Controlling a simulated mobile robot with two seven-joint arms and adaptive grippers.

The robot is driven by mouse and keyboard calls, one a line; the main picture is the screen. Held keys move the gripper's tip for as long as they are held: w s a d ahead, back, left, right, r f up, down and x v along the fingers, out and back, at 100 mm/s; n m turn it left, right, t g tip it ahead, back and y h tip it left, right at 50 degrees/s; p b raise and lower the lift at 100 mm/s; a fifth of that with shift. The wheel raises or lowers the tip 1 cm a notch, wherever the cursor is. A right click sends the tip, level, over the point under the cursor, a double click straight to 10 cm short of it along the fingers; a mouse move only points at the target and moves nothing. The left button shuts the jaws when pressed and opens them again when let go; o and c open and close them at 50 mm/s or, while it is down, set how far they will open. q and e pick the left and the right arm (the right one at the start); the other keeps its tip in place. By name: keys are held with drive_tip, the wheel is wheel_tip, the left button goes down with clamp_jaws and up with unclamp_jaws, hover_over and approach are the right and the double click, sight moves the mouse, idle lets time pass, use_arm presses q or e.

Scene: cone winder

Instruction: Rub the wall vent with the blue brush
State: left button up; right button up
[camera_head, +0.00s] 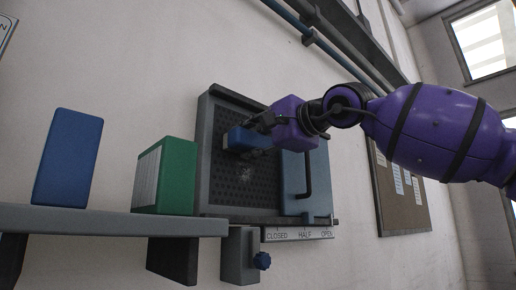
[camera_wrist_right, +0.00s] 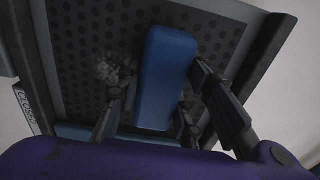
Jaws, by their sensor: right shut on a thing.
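The wall vent (camera_head: 222,178) is a dark perforated panel in a grey frame on the wall. A grey dusty patch (camera_head: 246,175) shows on its holes, and also in the right wrist view (camera_wrist_right: 112,70). A blue sliding cover (camera_head: 318,185) with a dark handle covers its right part. My right gripper (camera_head: 252,138) is shut on the blue brush (camera_head: 240,140) in front of the vent, above the patch. In the right wrist view the brush (camera_wrist_right: 166,75) lies between the dark fingers (camera_wrist_right: 158,105). Whether it touches the panel I cannot tell. My left gripper is not in view.
A grey shelf (camera_head: 110,220) at the left bears a blue block (camera_head: 68,158) and a green box (camera_head: 168,178) close to the vent's left edge. A pipe (camera_head: 330,48) runs above.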

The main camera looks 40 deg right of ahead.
sight(241, 135)
drive_tip(key=shift+a+f+b, duration=0.2)
drive_tip(key=shift+a+b, duration=0.15)
drive_tip(key=shift+a, duration=0.55)
drive_tip(key=shift+s+a+r+b, duration=0.15)
drive_tip(key=shift+a+b, duration=0.15)
drive_tip(key=shift+a, duration=0.95)
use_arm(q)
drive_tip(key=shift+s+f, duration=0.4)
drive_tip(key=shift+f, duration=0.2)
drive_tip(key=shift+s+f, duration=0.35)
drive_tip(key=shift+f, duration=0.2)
use_arm(e)
drive_tip(key=shift+s, duration=0.6)
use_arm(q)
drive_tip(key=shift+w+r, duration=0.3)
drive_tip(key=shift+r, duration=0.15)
use_arm(e)
drive_tip(key=shift+s+d, duration=0.15)
drive_tip(key=shift+s, duration=1.05)
drive_tip(key=shift+s+d, duration=0.15)
drive_tip(key=shift+s, duration=1.05)
